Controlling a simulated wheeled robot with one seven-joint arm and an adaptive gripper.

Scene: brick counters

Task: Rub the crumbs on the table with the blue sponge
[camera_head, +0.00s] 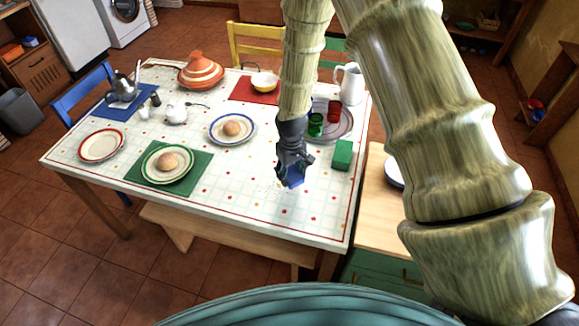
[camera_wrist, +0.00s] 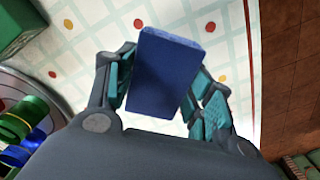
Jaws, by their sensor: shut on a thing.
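My gripper (camera_head: 288,160) is shut on the blue sponge (camera_head: 296,178), over the front right part of the white checked table (camera_head: 235,218). In the wrist view the sponge (camera_wrist: 163,72) sits between the two fingers, its broad face showing. I cannot tell whether the sponge touches the tabletop. Faint small specks that look like the crumbs (camera_head: 267,188) lie on the cloth just left of the sponge. The crumbs cannot be made out in the wrist view.
A green block (camera_head: 343,155) stands right of my gripper. Behind it are a tray with green and red cups (camera_head: 316,124) and a white pitcher (camera_head: 349,84). A blue-rimmed plate with a bun (camera_head: 232,129) lies to the left. The table's front strip is clear.

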